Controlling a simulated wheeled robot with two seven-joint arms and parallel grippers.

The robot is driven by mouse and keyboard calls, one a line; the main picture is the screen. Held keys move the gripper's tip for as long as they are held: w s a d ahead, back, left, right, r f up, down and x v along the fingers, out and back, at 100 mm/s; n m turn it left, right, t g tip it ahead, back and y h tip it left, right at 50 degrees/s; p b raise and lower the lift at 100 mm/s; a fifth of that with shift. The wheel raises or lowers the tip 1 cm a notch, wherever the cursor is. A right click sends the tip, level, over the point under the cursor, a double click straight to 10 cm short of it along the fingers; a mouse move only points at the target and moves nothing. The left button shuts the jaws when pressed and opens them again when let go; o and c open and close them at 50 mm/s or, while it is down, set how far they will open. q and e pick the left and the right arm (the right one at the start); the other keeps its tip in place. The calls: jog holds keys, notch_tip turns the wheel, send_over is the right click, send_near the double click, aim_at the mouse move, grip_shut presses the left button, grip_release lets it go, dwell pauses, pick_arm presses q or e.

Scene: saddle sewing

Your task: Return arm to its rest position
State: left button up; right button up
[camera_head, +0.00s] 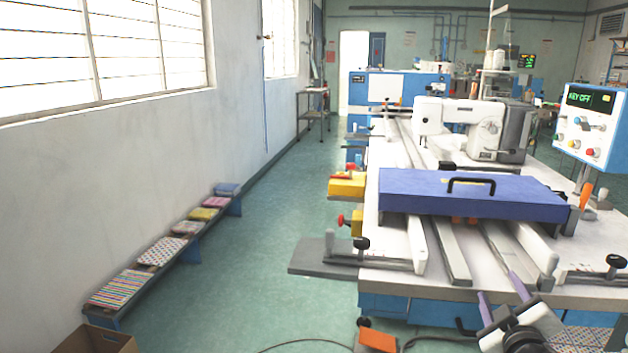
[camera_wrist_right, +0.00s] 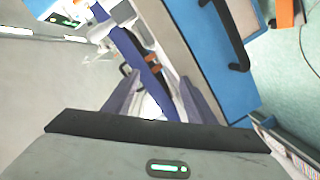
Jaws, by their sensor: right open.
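My right gripper (camera_head: 503,292) is in the lower right of the head view, in front of the sewing table. Its two purple-grey fingers are apart, with nothing visible between them. In the right wrist view my right gripper (camera_wrist_right: 158,92) also shows open, with the table edge and the blue-violet cover beyond the fingers. The blue-violet cover (camera_head: 420,194) with a black handle (camera_head: 471,186) lies across the rails of the white sewing table (camera_head: 385,280). The gripper is apart from the cover. My left gripper is not in the head view.
A white sewing machine (camera_head: 460,118) stands behind the cover. A control panel (camera_head: 592,122) reading "KEY OFF" is at right. A low bench (camera_head: 190,245) with folded fabrics runs along the left wall. Open floor (camera_head: 255,270) lies between. A cardboard box (camera_head: 95,341) is at bottom left.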

jog(key=s+a+f+n+g+y, duration=0.1)
jog(key=s+a+f+g+y, duration=0.2)
jog(key=s+f, duration=0.55)
jog(key=s+a+f+n+g+y, duration=0.15)
jog(key=s+a+f, duration=0.35)
jog(key=f, duration=0.7)
jog(key=s+a+f+g+y, duration=0.1)
jog(key=s+a+f, duration=0.2)
jog(key=s, duration=0.3)
jog(key=s+a+f+m+g+y, duration=0.1)
jog(key=s+a+f, duration=0.2)
jog(key=s, duration=0.2)
jog(key=s+a+f+g+y, duration=0.1)
jog(key=s+a+f+y, duration=0.15)
jog(key=s, duration=0.35)
jog(key=a+m, duration=0.4)
jog(key=a, duration=0.7)
jog(key=shift+w+r+m+t, duration=0.25)
jog(key=shift+w+m+t, duration=0.1)
jog(key=shift+w+t, duration=0.1)
